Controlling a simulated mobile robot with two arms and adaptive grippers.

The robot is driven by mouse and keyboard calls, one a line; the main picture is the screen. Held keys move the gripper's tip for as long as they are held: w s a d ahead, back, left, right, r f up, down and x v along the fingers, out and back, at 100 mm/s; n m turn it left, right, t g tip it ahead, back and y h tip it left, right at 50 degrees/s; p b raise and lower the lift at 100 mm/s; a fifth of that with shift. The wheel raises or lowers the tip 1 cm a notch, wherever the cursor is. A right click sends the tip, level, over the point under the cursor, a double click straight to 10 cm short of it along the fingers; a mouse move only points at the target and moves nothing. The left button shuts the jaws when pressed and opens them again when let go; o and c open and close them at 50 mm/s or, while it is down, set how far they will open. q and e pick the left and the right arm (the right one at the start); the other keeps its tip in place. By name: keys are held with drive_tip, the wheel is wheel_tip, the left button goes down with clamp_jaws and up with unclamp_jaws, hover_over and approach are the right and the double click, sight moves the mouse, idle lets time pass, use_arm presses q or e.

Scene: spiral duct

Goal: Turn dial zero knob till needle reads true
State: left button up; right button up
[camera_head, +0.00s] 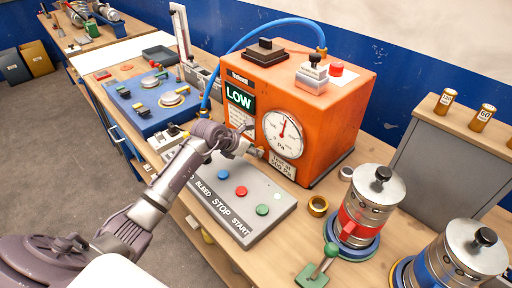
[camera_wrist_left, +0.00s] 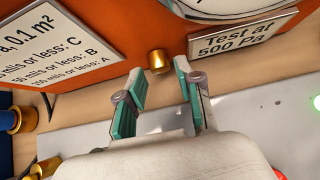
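The round white dial (camera_head: 283,134) is on the front of the orange box (camera_head: 335,110). Its red needle points roughly upward; the exact reading is too small to tell. A small brass knob (camera_wrist_left: 159,61) sticks out of the box below and left of the dial, left of the "Test at 500 Pa" plate (camera_wrist_left: 243,34). My left gripper (camera_head: 246,143) is in front of the box near the knob. In the left wrist view its two teal-padded fingers (camera_wrist_left: 164,88) are apart, with nothing between them; the knob is just beyond their tips. My right gripper is not in view.
A grey panel (camera_head: 268,222) with BLEED, STOP and START buttons lies below the gripper. Red-banded (camera_head: 357,222) and blue-banded (camera_head: 455,262) metal canisters stand to the right.

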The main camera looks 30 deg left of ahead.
use_arm(q)
drive_tip(key=shift+x, duration=0.8)
drive_tip(key=shift+w+f, duration=0.15)
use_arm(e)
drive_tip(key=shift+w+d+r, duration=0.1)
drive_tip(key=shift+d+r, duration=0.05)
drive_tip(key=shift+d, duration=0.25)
use_arm(q)
clamp_jaws()
